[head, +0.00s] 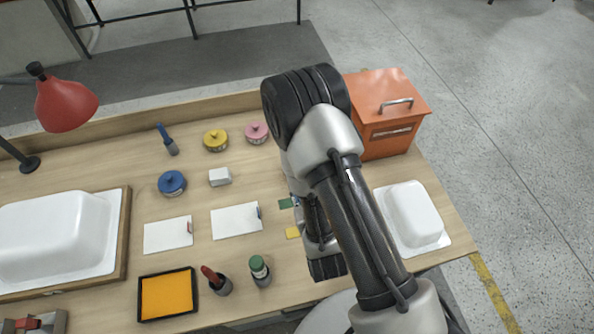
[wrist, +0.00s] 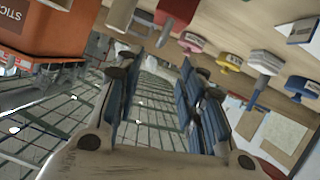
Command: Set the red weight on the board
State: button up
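In the wrist view a dark red piece (wrist: 178,12), perhaps the red weight, is at the top edge, partly cut off, beside the pink weight (wrist: 190,42). I cannot make out a red weight in the head view; my arm covers part of the bench there. A wooden board (head: 124,236) lies at the left under a large white tub shell (head: 50,235). My gripper (wrist: 162,95) is open and empty in the wrist view, with its fingers apart. In the head view my gripper (head: 325,265) hangs at the bench's right part, mostly behind my arm.
Yellow (head: 216,141), pink (head: 256,132) and blue (head: 172,184) knobbed weights stand on the bench. White cards (head: 168,235), an orange tray (head: 168,295), a green-topped bottle (head: 260,270) and a red-handled tool (head: 216,280) lie forward. An orange box (head: 395,110) and small shell (head: 414,215) are right.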

jog(key=b+x, duration=1.1)
jog(key=x, duration=0.4)
jog(key=shift+a+r, duration=0.1)
jog(key=shift+a, duration=0.05)
jog(key=shift+c, duration=0.2)
grip_shut()
dwell(0.8)
jog(key=shift+w+a+r, duration=0.1)
jog(key=shift+w+r, duration=0.1)
jog(key=shift+r, duration=0.1)
